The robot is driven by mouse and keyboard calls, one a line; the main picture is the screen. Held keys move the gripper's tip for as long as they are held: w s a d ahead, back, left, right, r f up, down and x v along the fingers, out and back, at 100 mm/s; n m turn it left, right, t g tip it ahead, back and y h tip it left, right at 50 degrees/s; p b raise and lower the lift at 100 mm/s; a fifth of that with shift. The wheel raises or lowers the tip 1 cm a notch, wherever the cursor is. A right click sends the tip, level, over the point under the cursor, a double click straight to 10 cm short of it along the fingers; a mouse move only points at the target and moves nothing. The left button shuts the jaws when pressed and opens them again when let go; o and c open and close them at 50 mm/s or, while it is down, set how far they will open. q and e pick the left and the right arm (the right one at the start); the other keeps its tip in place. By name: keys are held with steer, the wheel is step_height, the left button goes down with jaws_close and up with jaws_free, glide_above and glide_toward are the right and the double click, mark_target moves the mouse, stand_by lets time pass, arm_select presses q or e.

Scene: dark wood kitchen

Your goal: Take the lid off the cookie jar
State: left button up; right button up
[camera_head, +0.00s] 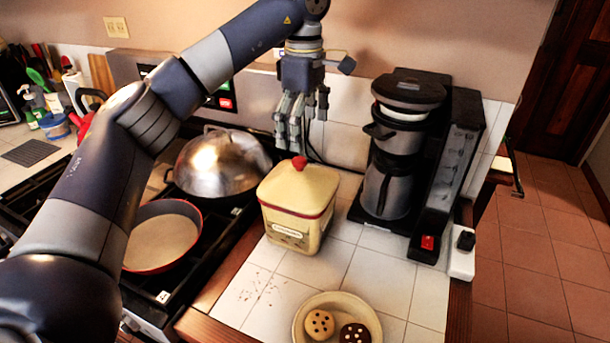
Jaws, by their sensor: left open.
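The cookie jar (297,231) is a cream, square jar with a label, standing on the white tiled counter. Its lid (299,190) sits on top, cream with a red edge and a red knob (299,163). My left gripper (302,143) points down just above and behind the knob in the picture. Its fingers are open and empty. I cannot tell whether a finger touches the knob. My right gripper is not in view.
A coffee maker (390,185) stands right of the jar. A plate (303,328) with cookies lies in front. A domed metal lid (219,162) and a red pan (164,237) are on the stove at left. Counter tiles between jar and plate are mostly clear.

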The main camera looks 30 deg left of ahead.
mark_target(299, 160)
arm_select(q)
step_height(299, 160, down, 4)
steer(key=shift+s+r, duration=0.15)
steer(key=shift+r, duration=0.05)
steer(key=shift+a+f+p, duration=0.2)
steer(key=shift+f+p, duration=0.15)
steer(key=shift+f, duration=0.2)
steer(key=f, duration=0.1)
steer(key=f+p, duration=0.1)
steer(key=f, duration=0.1)
steer(key=shift+a+f, duration=0.3)
steer(key=shift+a, duration=0.05)
steer(key=shift+f, duration=0.45)
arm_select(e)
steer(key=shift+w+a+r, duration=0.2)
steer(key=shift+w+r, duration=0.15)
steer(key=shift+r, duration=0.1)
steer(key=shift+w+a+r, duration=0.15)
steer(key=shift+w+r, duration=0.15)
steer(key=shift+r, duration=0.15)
arm_select(q)
steer(key=shift+c, duration=0.2)
